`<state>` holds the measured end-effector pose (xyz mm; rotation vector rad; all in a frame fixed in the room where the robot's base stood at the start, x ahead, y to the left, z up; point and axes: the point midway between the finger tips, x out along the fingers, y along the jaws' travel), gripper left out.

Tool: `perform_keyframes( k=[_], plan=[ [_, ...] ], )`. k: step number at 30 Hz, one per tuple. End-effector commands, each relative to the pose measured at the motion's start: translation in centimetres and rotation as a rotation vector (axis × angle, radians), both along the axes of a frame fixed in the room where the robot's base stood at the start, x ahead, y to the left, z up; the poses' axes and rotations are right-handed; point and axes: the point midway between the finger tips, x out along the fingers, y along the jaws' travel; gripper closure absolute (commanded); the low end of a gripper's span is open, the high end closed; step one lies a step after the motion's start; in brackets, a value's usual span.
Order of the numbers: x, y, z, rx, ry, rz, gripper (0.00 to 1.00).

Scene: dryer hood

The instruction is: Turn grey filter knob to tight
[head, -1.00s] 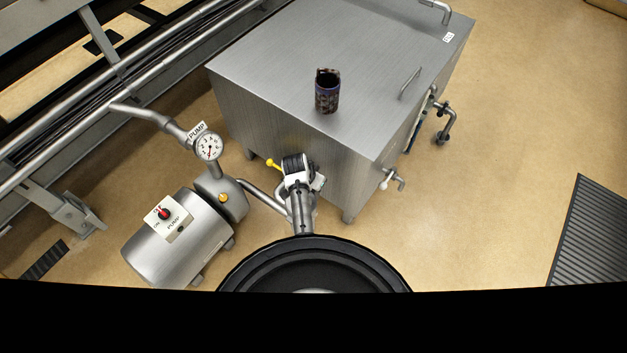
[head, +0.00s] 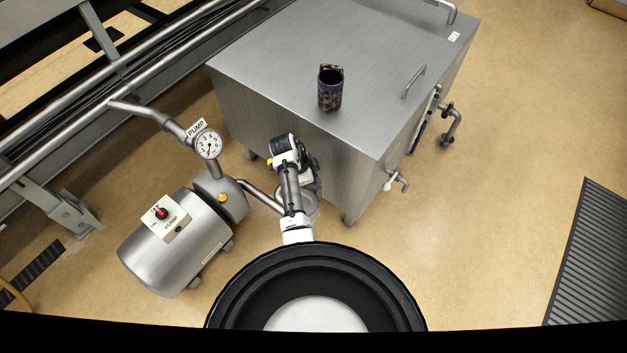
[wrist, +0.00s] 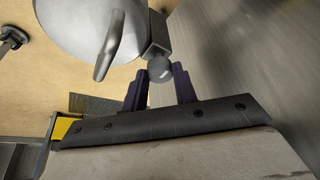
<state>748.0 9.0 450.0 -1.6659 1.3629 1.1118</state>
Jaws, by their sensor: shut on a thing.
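The grey filter knob (wrist: 160,70) shows in the wrist view as a small round dark-grey knob with a pale mark on its face. It sits at the end of a short metal neck beside a rounded silver housing (wrist: 75,25) with a curved handle. My gripper (wrist: 160,84) has its two purple fingers on either side of the knob and is shut on it. In the head view my arm hides the gripper and knob. A rounded silver body (head: 309,206) shows partly beside my arm there. I cannot read any tight marking.
A large steel cabinet (head: 265,90) stands just beyond my arm, with a dark patterned cup (head: 330,90) on top. The pump (head: 170,245) and its gauge (head: 208,145) are at the left. A small tap (head: 396,181) sticks out at the cabinet's right. Open floor lies right.

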Motion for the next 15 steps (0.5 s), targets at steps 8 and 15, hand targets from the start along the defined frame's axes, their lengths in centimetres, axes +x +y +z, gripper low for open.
perform_keyframes(
  k=[8, 15],
  plan=[
    [0.05, 0.05, -0.05, 0.001, 0.001, -0.053, 0.95],
    [0.03, 0.04, -0.03, 0.001, 0.000, -0.060, 0.95]
  ],
)
